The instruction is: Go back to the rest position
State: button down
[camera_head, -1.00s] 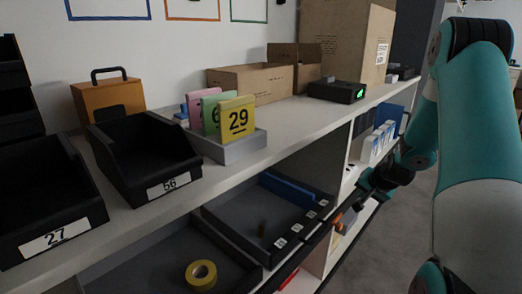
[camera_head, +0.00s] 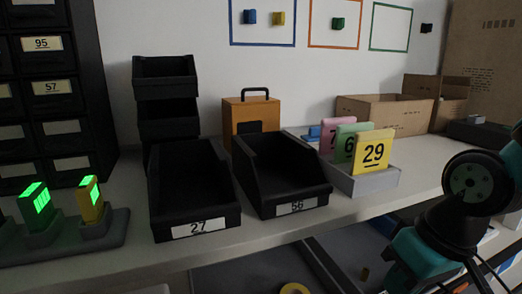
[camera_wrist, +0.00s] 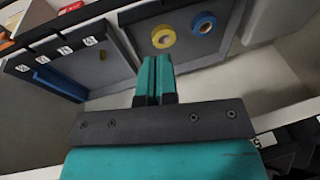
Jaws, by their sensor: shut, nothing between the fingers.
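My gripper (camera_wrist: 155,80) shows in the wrist view with its two teal fingers together and nothing between them. It is in front of the lower shelf, pointing toward a grey tray (camera_wrist: 128,40) there. In the head view my arm is at the lower right, and the gripper itself is not visible there.
Black bins labelled 27 (camera_head: 192,200) and 56 (camera_head: 280,175) stand on the shelf top. A grey holder (camera_head: 365,184) with numbered cards is to their right. Yellow (camera_wrist: 163,37) and blue (camera_wrist: 203,23) tape rolls lie in the lower tray.

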jog(key=s+a+r+n+g+y, duration=0.1)
jog(key=s+a+r+n, duration=0.2)
jog(key=s+a, duration=0.25)
notch_tip(320, 180, up, 24)
jog(key=p, duration=2.3)
jog(key=shift+s+r+n+g, duration=0.15)
jog(key=shift+s+n+g, duration=0.15)
jog(key=shift+s, duration=0.15)
